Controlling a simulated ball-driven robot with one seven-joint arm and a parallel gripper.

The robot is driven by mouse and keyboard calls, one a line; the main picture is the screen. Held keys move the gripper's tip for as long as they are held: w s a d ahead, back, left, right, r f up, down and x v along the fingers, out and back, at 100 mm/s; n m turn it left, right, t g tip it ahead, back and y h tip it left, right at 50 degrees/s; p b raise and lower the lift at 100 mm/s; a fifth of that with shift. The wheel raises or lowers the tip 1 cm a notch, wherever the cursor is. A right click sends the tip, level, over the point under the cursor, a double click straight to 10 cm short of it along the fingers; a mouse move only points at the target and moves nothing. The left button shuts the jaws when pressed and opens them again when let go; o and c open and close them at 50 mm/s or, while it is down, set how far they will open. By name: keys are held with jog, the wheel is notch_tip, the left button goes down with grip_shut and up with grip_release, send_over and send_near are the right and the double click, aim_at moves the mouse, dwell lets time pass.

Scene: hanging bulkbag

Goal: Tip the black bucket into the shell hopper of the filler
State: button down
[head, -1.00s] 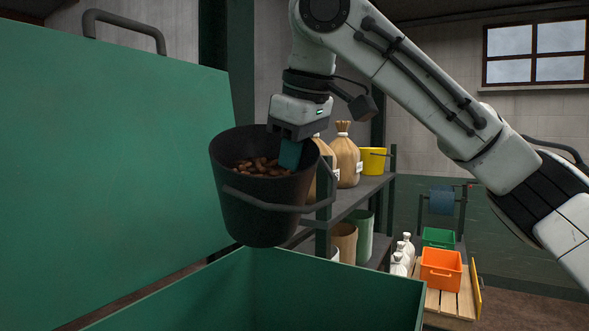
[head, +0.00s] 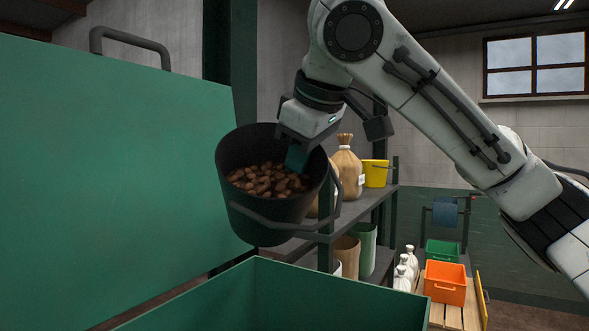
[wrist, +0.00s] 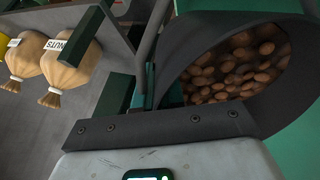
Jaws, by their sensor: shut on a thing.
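The black bucket (head: 262,216) hangs in the air from my gripper (head: 297,157), tilted a little toward the camera. It holds brown nuts (head: 268,181), which also show inside it in the wrist view (wrist: 232,70). My gripper is shut on the bucket's rim at its right back side. Below the bucket is an open green box with a raised lid (head: 120,170), which looks like the hopper. No nuts are seen falling.
A shelf (head: 375,203) behind the bucket holds tied sacks (head: 347,170) and a yellow bucket (head: 375,173). An orange crate (head: 445,284), a green crate (head: 443,250) and white bottles (head: 404,272) stand on a wooden pallet at the right.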

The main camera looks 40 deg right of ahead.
aim_at(278, 196)
jog(key=shift+s+d+r+t, duration=0.25)
jog(key=shift+r+t, duration=0.15)
jog(key=shift+t, duration=0.1)
jog(key=shift+s+a+r+t+h, duration=0.2)
jog(key=shift+s+t+h, duration=0.15)
jog(key=shift+t, duration=0.3)
jog(key=shift+s+a+r+t+h, duration=0.1)
jog(key=shift+s+r+t+h, duration=0.2)
jog(key=shift+t, duration=0.35)
jog(key=shift+f+b, duration=0.2)
jog(key=shift+b, duration=0.1)
jog(key=shift+s+a+f+t+h+b, duration=0.15)
jog(key=shift+s+t+h+b, duration=0.4)
jog(key=shift+b, duration=1.15)
jog(key=shift+s+a+f+t+y+b, duration=0.2)
jog(key=shift+t+b, duration=0.65)
jog(key=shift+b, duration=0.8)
jog(key=shift+s+a+f+n+t+h+b, duration=0.1)
jog(key=shift+s+a+f+t+h+b, duration=0.25)
jog(key=shift+b, duration=0.95)
jog(key=shift+s+a+n+t+h+b, duration=0.15)
jog(key=shift+a+t+b, duration=0.35)
jog(key=shift+b, duration=0.85)
jog(key=shift+s+a+f+n+t+h+b, duration=0.1)
jog(key=shift+s+a+f+t+h+b, duration=0.25)
jog(key=shift+b, duration=0.95)
jog(key=shift+s+r+t+b, duration=0.25)
jog(key=shift+s+t+b, duration=0.4)
jog(key=shift+b, duration=0.65)
